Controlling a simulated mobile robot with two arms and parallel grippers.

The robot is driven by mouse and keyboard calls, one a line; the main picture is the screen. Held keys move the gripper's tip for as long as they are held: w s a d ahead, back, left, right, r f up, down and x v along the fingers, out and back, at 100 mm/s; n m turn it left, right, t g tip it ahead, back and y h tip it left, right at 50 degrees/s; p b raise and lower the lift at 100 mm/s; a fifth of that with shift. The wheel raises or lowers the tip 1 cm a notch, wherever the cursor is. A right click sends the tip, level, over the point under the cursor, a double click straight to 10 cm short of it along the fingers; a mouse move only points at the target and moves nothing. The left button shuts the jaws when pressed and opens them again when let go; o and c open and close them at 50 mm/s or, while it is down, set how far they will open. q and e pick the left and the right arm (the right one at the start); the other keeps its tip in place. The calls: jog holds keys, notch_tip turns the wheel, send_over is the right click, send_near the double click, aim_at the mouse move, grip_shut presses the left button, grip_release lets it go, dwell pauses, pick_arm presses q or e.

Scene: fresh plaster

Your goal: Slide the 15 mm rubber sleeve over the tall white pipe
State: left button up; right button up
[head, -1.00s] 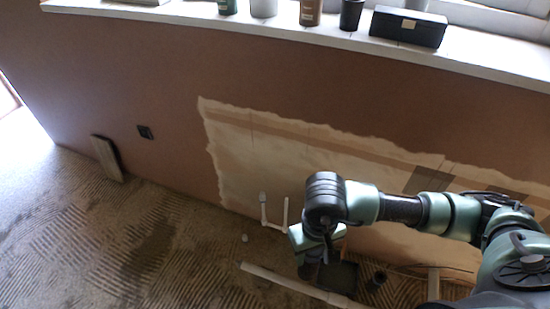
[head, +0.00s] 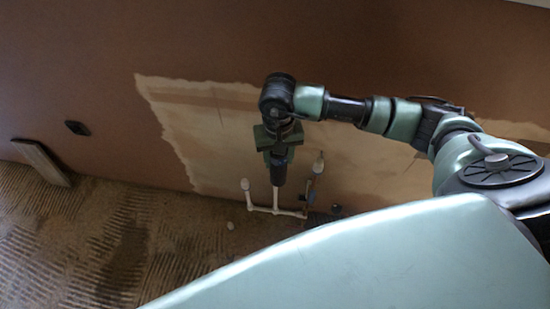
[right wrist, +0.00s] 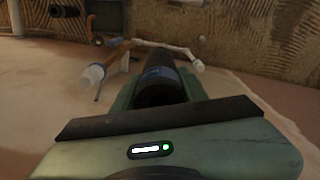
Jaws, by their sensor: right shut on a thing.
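My right gripper (head: 278,152) hangs pointing down, shut on a dark rubber sleeve (head: 279,176). In the right wrist view the sleeve (right wrist: 158,84) is a black tube with a blue mark, extending away from the gripper. The tall white pipe (head: 275,200) stands below it in line; only its lower part shows in the head view. I cannot tell whether its top is inside the sleeve or behind it. My left gripper is not in view.
A shorter white pipe with a pale cap (head: 245,185) stands left of the sleeve. A pale-topped pipe with brownish fittings (head: 317,165) stands close on the right. A board (head: 41,161) leans at the wall. Ridged floor (head: 60,230) lies open at left.

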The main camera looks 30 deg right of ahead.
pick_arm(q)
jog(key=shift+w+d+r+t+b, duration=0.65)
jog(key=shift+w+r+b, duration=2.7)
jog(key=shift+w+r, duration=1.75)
pick_arm(e)
jog(key=shift+m, duration=0.8)
jog(key=shift+w+d+f+b, duration=0.2)
jog(key=shift+w+f, duration=0.4)
jog(key=shift+f, duration=1.55)
jog(key=shift+w+d+f+b, duration=0.25)
jog(key=shift+w+f, duration=0.35)
jog(key=shift+f, duration=1.55)
jog(key=shift+w+d+f+b, duration=0.2)
jog(key=shift+w+f, duration=0.4)
jog(key=shift+f, duration=1.55)
jog(key=shift+f+b, duration=0.55)
jog(key=shift+f, duration=0.1)
jog(key=shift+f+b, duration=0.6)
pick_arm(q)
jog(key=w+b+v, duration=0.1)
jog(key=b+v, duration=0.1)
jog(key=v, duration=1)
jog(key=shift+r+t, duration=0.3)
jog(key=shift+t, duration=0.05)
pick_arm(e)
jog(key=shift+f, duration=1)
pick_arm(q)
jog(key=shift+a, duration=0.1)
pick_arm(e)
jog(key=o, duration=1.5)
